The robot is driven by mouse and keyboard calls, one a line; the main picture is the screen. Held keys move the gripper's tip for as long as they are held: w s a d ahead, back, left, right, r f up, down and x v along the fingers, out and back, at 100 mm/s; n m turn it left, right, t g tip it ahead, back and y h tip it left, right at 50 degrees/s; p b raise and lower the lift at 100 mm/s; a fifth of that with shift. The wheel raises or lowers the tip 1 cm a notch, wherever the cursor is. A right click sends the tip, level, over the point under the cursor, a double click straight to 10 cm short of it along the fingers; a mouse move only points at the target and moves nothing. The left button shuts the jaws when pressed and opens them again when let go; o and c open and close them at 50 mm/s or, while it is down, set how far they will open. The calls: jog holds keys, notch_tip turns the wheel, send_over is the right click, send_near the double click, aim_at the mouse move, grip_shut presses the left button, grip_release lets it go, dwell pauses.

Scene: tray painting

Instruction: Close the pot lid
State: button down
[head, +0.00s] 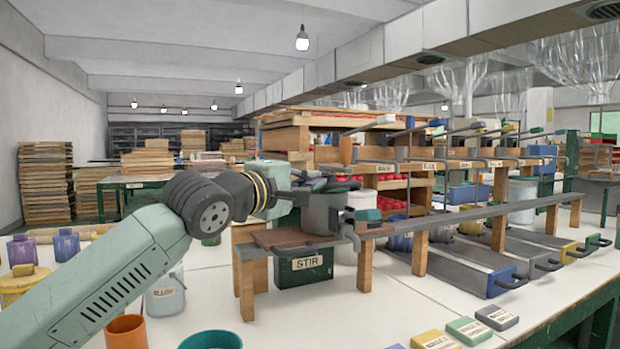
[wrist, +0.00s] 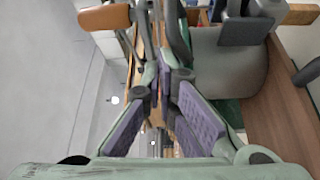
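A grey pot (head: 321,213) stands on the brown bench board, just right of my gripper (head: 290,197) in the head view. A dark, flat piece lies at the pot's top; I cannot tell whether it is the lid or how far open the lid is. In the wrist view the pot's grey side (wrist: 230,70) fills the upper right, with dark fittings on it. My gripper (wrist: 163,85) shows purple pads in the wrist view and points toward the pot's side. Its fingertips overlap other parts, so their gap is unclear. No object is clearly held.
The low wooden bench (head: 275,238) has a green STIR box (head: 304,268) under it. A long grey rail (head: 470,217) runs right from the pot. Grey trays (head: 470,262) lie below it. An orange cup (head: 127,332) and a teal bowl (head: 211,340) stand in front.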

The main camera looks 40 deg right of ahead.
jog(key=shift+f, duration=0.15)
notch_tip(320, 180, up, 10)
jog(key=shift+r, duration=0.2)
dwell(0.4)
